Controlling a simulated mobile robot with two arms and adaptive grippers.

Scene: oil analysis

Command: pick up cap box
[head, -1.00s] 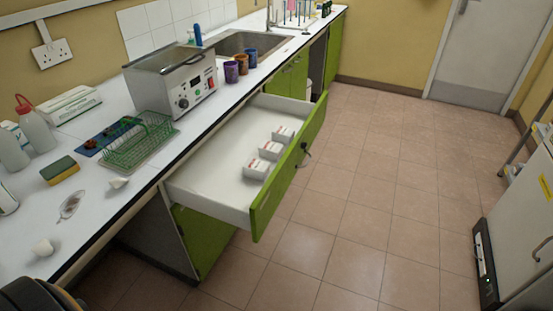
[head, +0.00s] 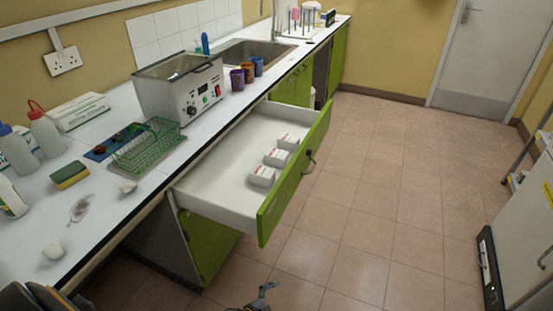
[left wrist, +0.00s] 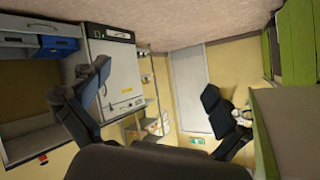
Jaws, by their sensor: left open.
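The white drawer (head: 222,172) has a green front. A gripper tip (head: 263,298), seemingly my left one, shows at the bottom edge, below and apart from the drawer. In the left wrist view my left gripper (left wrist: 158,85) has its fingers wide apart with nothing between them. My right gripper is not seen.
The counter holds a water bath (head: 180,90), a green rack (head: 148,148), a sponge (head: 70,175), bottles (head: 46,133) and cups (head: 248,72). The drawer front (head: 295,175) juts into the room. The tiled floor (head: 385,190) to its right is clear.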

